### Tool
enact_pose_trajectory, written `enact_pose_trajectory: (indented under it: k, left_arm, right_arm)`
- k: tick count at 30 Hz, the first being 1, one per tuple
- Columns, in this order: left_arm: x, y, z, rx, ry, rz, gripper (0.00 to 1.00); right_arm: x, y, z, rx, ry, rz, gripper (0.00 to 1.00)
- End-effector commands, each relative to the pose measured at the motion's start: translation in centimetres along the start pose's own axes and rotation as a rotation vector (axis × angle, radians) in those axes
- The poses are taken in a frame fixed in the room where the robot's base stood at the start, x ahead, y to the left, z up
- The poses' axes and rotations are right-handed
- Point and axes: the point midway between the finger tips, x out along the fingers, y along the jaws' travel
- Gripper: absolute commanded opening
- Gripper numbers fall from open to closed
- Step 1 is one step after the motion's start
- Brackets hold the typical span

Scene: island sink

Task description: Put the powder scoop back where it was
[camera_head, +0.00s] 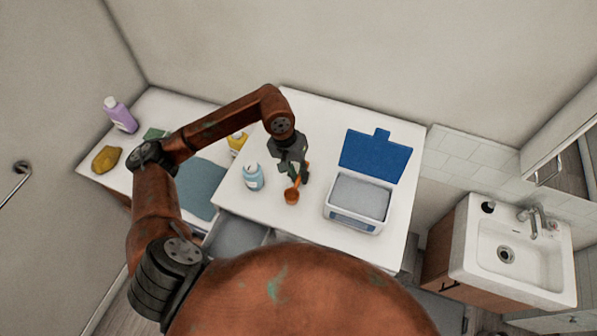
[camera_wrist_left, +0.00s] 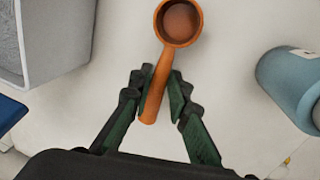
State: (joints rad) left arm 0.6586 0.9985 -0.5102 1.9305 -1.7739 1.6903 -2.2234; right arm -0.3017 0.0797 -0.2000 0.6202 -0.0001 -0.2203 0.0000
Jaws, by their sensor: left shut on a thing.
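The orange powder scoop (camera_head: 292,195) has a round cup and a short handle. In the left wrist view the scoop (camera_wrist_left: 179,22) points its cup away from me, and its handle lies between the fingers. My left gripper (camera_head: 298,178) is shut on the handle, over the white counter; the gripper also shows in the left wrist view (camera_wrist_left: 157,92). I cannot tell whether the scoop touches the counter. An open box (camera_head: 354,224) with a raised blue lid (camera_head: 376,157) stands to the right and holds pale powder (camera_head: 360,196). My right gripper is not in view.
A light blue bottle (camera_head: 253,178) stands just left of the scoop, and a yellow bottle (camera_head: 237,143) stands behind it. A purple bottle (camera_head: 120,115) and a yellow sponge-like thing (camera_head: 106,159) are at far left. An open drawer (camera_head: 236,236) juts out in front. A sink (camera_head: 512,250) is at right.

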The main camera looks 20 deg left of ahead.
Motion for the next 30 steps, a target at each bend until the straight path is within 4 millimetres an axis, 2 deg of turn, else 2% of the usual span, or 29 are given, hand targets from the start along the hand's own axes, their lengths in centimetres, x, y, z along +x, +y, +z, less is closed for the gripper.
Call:
enact_pose_trajectory:
  k: [14, 15, 21, 30]
  left_arm:
    - [0.61, -0.14, 0.01, 0.001, 0.001, -0.001, 0.0]
    - [0.5, -0.12, 0.02, 0.001, 0.0, -0.001, 0.19]
    - [0.43, -0.1, 0.02, 0.001, 0.0, -0.001, 0.33]
    - [0.38, -0.08, 0.02, 0.0, 0.0, 0.0, 0.34]
  right_arm:
    - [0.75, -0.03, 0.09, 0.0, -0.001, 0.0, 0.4]
    - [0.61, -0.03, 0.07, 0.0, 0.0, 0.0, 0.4]
    - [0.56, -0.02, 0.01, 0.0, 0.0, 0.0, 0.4]
    - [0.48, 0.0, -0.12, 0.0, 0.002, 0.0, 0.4]
